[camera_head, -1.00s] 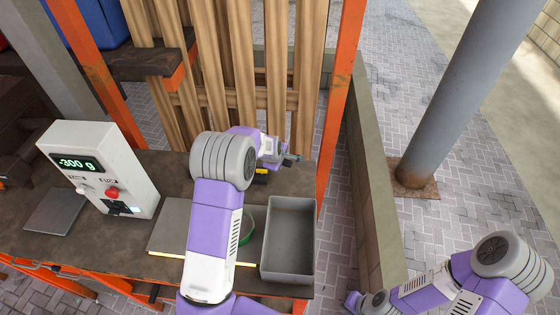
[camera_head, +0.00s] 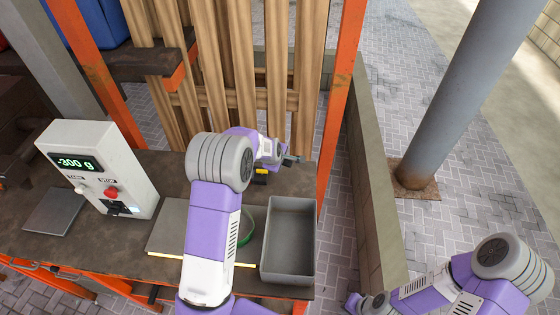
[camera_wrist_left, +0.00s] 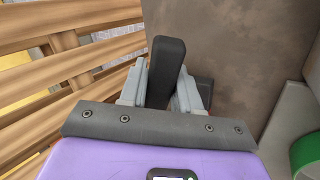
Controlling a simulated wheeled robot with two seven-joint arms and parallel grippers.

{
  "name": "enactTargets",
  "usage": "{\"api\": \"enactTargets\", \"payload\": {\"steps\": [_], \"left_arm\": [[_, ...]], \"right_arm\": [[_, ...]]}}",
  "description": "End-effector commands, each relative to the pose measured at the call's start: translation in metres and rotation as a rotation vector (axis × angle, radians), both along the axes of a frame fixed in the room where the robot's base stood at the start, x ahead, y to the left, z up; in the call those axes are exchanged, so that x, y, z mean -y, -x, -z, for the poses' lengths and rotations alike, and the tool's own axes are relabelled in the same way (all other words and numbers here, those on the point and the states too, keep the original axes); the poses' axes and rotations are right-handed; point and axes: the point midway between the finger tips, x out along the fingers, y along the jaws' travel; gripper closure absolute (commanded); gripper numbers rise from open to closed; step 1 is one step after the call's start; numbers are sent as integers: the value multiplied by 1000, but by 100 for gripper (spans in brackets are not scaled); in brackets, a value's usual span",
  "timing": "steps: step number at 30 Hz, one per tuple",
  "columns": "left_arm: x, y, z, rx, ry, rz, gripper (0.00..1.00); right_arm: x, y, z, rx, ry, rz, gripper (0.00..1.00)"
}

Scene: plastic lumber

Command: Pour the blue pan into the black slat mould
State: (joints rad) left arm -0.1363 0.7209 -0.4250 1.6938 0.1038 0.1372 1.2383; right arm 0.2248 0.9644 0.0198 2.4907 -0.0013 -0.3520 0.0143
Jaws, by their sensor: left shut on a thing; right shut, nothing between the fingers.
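My left gripper (camera_wrist_left: 160,92) is shut on a black bar-shaped handle (camera_wrist_left: 166,62) in the left wrist view. What the handle belongs to is hidden. In the head view this gripper (camera_head: 292,160) is beyond my left wrist, near the wooden slats at the bench's back edge, and its hold is too small to make out. My right gripper (camera_head: 354,301) is low in the head view, right of the bench, shut and empty. I cannot make out the blue pan's body or the black slat mould in either view.
A grey open bin (camera_head: 288,271) stands at the bench's right end, beside a green ring-like item (camera_head: 246,230) partly behind my arm. A white control box (camera_head: 98,165) reads -300 g, with a dark plate (camera_head: 55,211) in front. An orange post (camera_head: 341,90) rises behind the bin.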

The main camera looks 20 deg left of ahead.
Motion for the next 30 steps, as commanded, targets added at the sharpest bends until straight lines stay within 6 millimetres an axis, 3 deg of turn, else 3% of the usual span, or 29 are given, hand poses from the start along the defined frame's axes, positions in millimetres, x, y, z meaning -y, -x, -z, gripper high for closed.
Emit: {"api": "enactTargets", "payload": {"steps": [30], "left_arm": [[0, 0, -3, 39, -3, 0, 100]], "right_arm": [[0, 0, 8, 0, 0, 0, 100]]}}
